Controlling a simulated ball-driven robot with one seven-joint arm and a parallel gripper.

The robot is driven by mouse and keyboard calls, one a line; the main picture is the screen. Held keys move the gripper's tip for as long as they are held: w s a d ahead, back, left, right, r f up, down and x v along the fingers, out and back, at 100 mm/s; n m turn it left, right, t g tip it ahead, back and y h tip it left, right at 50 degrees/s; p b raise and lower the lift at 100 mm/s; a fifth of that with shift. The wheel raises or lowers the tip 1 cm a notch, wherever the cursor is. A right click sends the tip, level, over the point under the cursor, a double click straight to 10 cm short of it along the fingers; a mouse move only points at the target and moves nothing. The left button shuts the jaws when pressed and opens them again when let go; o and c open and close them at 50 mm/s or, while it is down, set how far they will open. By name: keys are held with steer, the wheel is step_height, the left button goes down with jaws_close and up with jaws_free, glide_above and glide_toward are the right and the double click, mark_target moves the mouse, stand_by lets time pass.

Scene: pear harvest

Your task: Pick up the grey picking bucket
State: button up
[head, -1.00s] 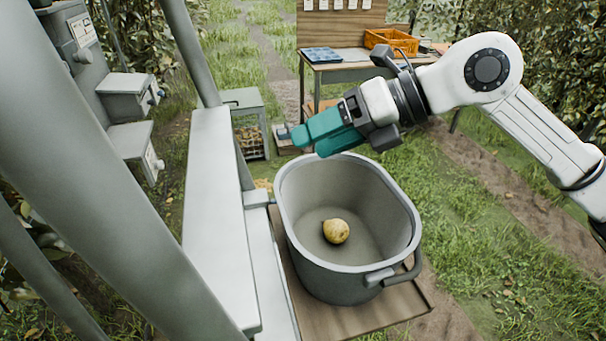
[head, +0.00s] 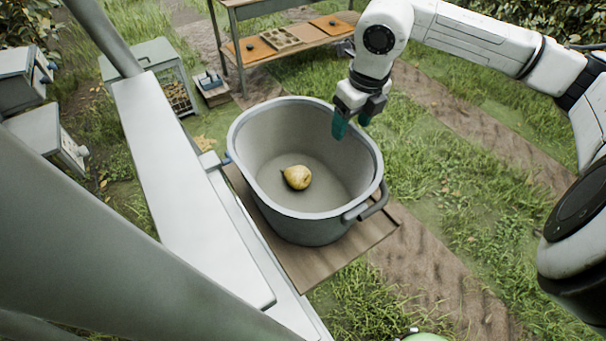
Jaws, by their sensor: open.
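The grey picking bucket (head: 312,228) is an oval tub standing upright on a small wooden shelf (head: 345,258). A handle (head: 366,207) sticks out on its near right side. One yellow pear (head: 297,177) lies on the bucket's floor. My gripper (head: 351,126) has teal fingers pointing down at the bucket's right rear rim. The fingers are open with a gap between them and hold nothing. I cannot tell whether the fingers touch the rim or which of them is inside it.
A pale metal rail (head: 190,190) runs along the bucket's left side. A workbench (head: 290,40) with orange boards stands behind. A grey-topped crate (head: 150,62) is at the back left. Grass and a dirt path lie open to the right.

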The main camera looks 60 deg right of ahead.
mark_target(348, 133)
steer(key=shift+w+d+f+p, duration=0.1)
steer(key=shift+f+p, duration=0.2)
steer(key=shift+f, duration=0.45)
steer(key=shift+w+d+f+p, duration=0.15)
steer(key=shift+f+p, duration=0.1)
steer(key=shift+f, duration=0.5)
steer(key=shift+w+d+f+p, duration=0.1)
steer(key=shift+f+p, duration=0.2)
steer(key=shift+f, duration=0.45)
steer(key=shift+c, duration=0.4)
jaws_close()
steer(key=shift+r, duration=0.1)
